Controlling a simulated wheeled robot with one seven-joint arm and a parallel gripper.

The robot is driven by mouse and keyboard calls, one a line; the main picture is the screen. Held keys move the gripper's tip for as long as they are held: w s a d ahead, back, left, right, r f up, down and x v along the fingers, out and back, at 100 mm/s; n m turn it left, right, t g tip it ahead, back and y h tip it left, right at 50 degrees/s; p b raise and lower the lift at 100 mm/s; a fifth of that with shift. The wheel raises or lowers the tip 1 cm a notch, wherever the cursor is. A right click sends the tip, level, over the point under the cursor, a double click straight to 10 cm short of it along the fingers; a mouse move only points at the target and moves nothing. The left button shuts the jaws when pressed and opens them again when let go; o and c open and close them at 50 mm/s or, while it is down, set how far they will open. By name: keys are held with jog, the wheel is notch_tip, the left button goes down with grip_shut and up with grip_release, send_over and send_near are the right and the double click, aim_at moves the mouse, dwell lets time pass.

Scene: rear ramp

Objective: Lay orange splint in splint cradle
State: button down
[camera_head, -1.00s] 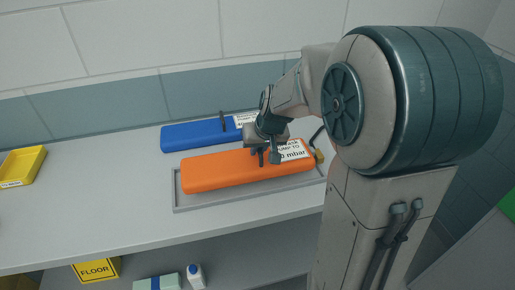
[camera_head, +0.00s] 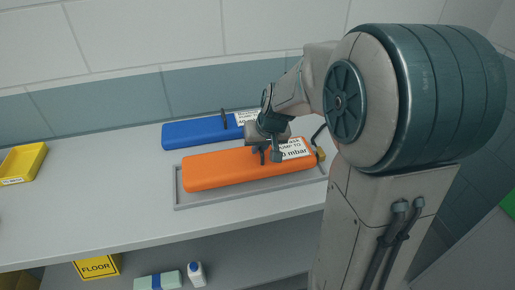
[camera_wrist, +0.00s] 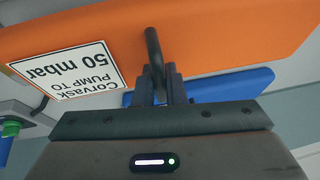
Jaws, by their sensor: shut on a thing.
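The orange splint (camera_head: 225,168) is a long padded block with a white label reading "PUMP TO 50 mbar". In the head view it is over the splint cradle (camera_head: 178,203), a shallow grey tray on the counter. I cannot tell whether the splint touches the tray floor. My gripper (camera_head: 267,155) is above the splint's right half. In the wrist view the fingers (camera_wrist: 160,80) are shut on the splint's dark handle (camera_wrist: 152,45), and the orange side (camera_wrist: 220,35) fills the top. The cradle's right end is partly hidden by my arm.
A blue splint (camera_head: 190,134) with a white label lies behind on the counter (camera_head: 110,180). A yellow bin (camera_head: 22,163) stands at the far left. A yellow "FLOOR" box (camera_head: 97,266) and a white bottle (camera_head: 196,273) are below. The counter left of the cradle is clear.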

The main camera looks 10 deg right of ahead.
jog(key=shift+f, duration=0.25)
jog(key=shift+f+b, duration=0.7)
jog(key=shift+b, duration=0.25)
jog(key=shift+f+b, duration=0.45)
jog(key=c, duration=1.4)
grip_release()
jog(key=v, duration=1.4)
jog(key=s+a+f+g, duration=0.1)
jog(key=s+f, duration=0.3)
jog(key=s, duration=0.3)
jog(key=s+a+f+h, duration=0.1)
jog(key=s+f, duration=0.3)
jog(key=s, duration=0.4)
jog(key=shift+f+g, duration=0.3)
jog(key=shift+g, duration=0.1)
